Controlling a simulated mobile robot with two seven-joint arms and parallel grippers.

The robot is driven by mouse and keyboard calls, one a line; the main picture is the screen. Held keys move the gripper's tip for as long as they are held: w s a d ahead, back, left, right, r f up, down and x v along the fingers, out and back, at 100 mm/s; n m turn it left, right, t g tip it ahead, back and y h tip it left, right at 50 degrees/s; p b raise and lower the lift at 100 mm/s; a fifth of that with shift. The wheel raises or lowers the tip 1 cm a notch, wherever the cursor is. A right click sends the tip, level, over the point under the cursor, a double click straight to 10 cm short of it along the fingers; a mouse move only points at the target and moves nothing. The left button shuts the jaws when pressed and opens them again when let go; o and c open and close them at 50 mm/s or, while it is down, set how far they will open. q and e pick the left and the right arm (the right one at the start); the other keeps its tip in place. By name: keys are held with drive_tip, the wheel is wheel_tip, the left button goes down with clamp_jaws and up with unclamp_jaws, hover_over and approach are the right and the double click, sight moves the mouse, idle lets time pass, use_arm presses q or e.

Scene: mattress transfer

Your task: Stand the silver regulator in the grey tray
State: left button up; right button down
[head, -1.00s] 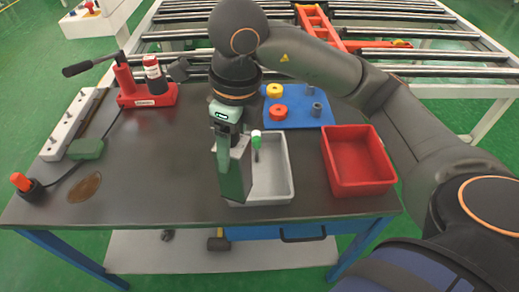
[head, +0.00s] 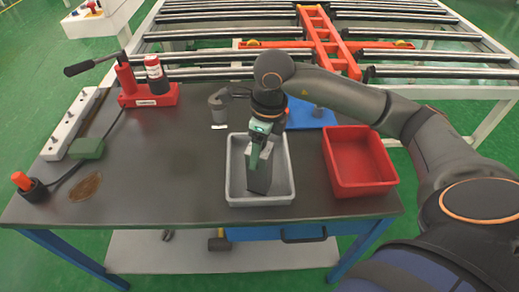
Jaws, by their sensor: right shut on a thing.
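The grey tray (head: 289,180) sits near the front middle of the table. My right gripper (head: 259,157) points down inside the tray's outline and is shut on a grey block, which I take to be the silver regulator (head: 262,180). The block is long, slightly tilted in the picture, with its lower end low within the tray. I cannot tell whether it touches the tray floor. The gripper and wrist hide the block's upper part and much of the tray's inside. My left gripper is not in view.
A red bin (head: 358,165) stands right of the tray. A blue mat (head: 312,117) lies behind, partly hidden by my right arm.

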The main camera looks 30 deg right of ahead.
drive_tip(key=shift+f, duration=0.2)
drive_tip(key=shift+f, duration=0.15)
drive_tip(key=shift+c, duration=0.2)
unclamp_jaws()
drive_tip(key=shift+r, duration=0.5)
drive_tip(key=r, duration=0.7)
drive_tip(key=s+r, duration=0.1)
drive_tip(key=r, duration=0.3)
drive_tip(key=shift+s+d+r, duration=0.1)
drive_tip(key=shift+d+r, duration=0.05)
drive_tip(key=shift+d, duration=0.25)
